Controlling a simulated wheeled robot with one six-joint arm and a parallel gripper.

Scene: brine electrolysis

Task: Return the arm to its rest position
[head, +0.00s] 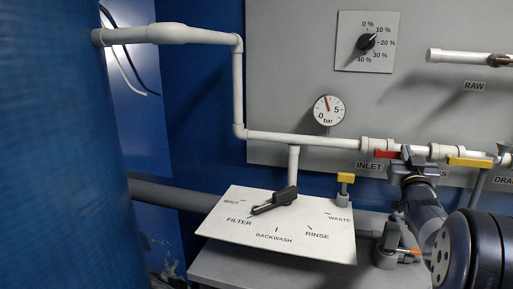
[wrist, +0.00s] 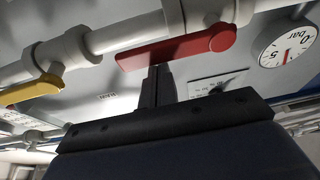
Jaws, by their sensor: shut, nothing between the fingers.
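My gripper (head: 406,156) is up at the pipe in the head view, just right of the red INLET valve handle (head: 387,154). My arm runs down from there to the lower right corner. In the wrist view my gripper (wrist: 158,72) is shut and empty, its tips close to the red handle (wrist: 180,48). I cannot tell whether they touch it. The red handle lies along the white pipe (wrist: 130,32). My arm hides part of the pipe and of the labels behind it.
A yellow handle (head: 470,162) is right of my gripper. Left are a pressure gauge (head: 328,111), a small yellow-topped valve (head: 345,178) and a selector plate (head: 285,240) with a black lever (head: 274,200) toward FILTER. A blue tank (head: 60,150) fills the left side.

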